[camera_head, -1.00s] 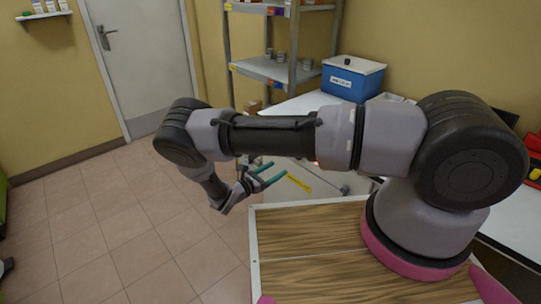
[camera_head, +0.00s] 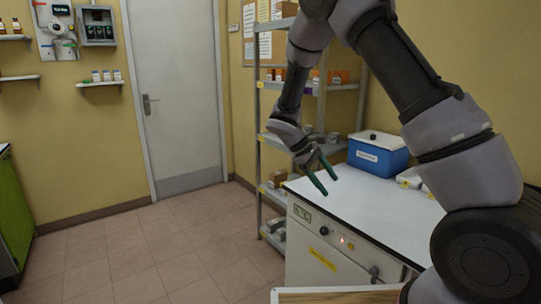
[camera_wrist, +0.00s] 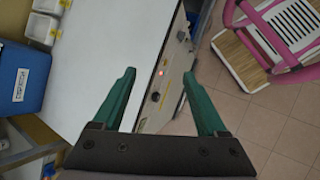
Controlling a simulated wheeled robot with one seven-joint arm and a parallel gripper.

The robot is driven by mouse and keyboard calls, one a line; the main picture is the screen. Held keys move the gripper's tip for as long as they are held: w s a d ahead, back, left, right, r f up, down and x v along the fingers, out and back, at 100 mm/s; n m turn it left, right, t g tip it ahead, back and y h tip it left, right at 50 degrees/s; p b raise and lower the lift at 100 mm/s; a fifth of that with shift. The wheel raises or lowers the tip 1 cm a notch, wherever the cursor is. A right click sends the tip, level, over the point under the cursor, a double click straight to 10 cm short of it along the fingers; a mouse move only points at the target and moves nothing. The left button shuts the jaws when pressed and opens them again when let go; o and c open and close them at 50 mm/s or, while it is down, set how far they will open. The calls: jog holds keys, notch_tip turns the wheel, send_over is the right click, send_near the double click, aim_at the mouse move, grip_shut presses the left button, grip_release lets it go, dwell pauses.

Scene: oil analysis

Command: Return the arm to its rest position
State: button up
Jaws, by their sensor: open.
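My gripper (camera_head: 322,176) has two green fingers, spread apart and empty, in the head view. It hangs above the left end of the white bench (camera_head: 370,197), in front of the metal shelving. My arm rises from the lower right, bends at the top of the picture and comes down to the gripper. In the wrist view the open fingers (camera_wrist: 165,100) show with nothing between them but the bench edge and its front panel behind.
A blue box with a white lid (camera_head: 378,153) stands on the bench. Metal shelving (camera_head: 262,130) stands behind my gripper. A grey door (camera_head: 175,100) is at the back. The tiled floor (camera_head: 160,260) at left is clear. Wall shelves hold small bottles.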

jog(key=s+d+r+m+t+y, duration=0.1)
jog(key=s+d+r+m+y, duration=0.15)
jog(key=r, duration=0.45)
jog(key=s+d+r+m+t+y, duration=0.1)
jog(key=s+r+m+y, duration=0.1)
jog(key=s+r+m, duration=0.3)
jog(key=s+d+r+m+t+y, duration=0.1)
jog(key=s+d+r+y, duration=0.15)
jog(key=r, duration=0.55)
jog(key=s+d+r+m+t+y, duration=0.1)
jog(key=s+r+m+t+y, duration=0.1)
jog(key=s+r+m+t, duration=0.3)
jog(key=s+r, duration=0.3)
jog(key=s, duration=0.3)
jog(key=shift+d+y, duration=0.2)
jog(key=shift+y, duration=0.1)
